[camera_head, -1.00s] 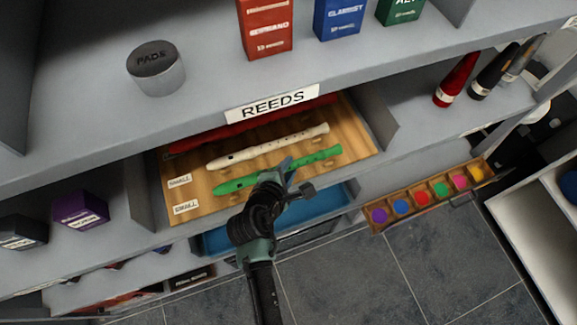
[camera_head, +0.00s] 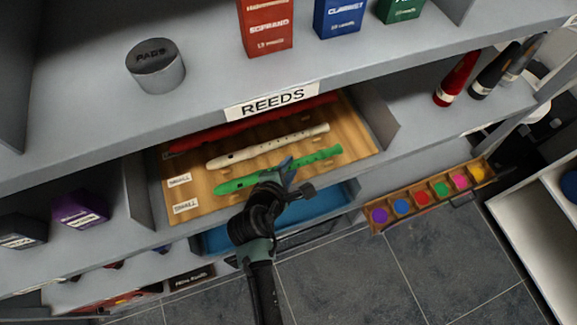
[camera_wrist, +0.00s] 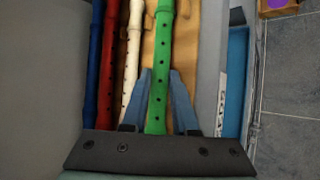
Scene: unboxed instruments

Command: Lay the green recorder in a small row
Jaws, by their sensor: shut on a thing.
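The green recorder (camera_head: 320,156) lies lengthwise at the front of the open wooden-floored drawer (camera_head: 205,203), parallel to the white recorder (camera_head: 270,146) behind it. It lines up roughly with the nearer SMALL label (camera_head: 186,206); the white one lines up with the farther SMALL label (camera_head: 180,180). My gripper (camera_wrist: 161,85) is shut on the green recorder (camera_wrist: 160,60), with a blue finger on each side. Whether the recorder fully rests on the drawer floor is hard to tell. My wrist hides part of it in the head view.
A red recorder (camera_wrist: 109,60) and a blue recorder (camera_wrist: 94,65) lie beyond the white one. The REEDS shelf edge (camera_head: 272,102) overhangs the drawer's back. A blue-floored drawer (camera_head: 215,240) is below, and a tray of coloured discs (camera_head: 432,200) stands to the right.

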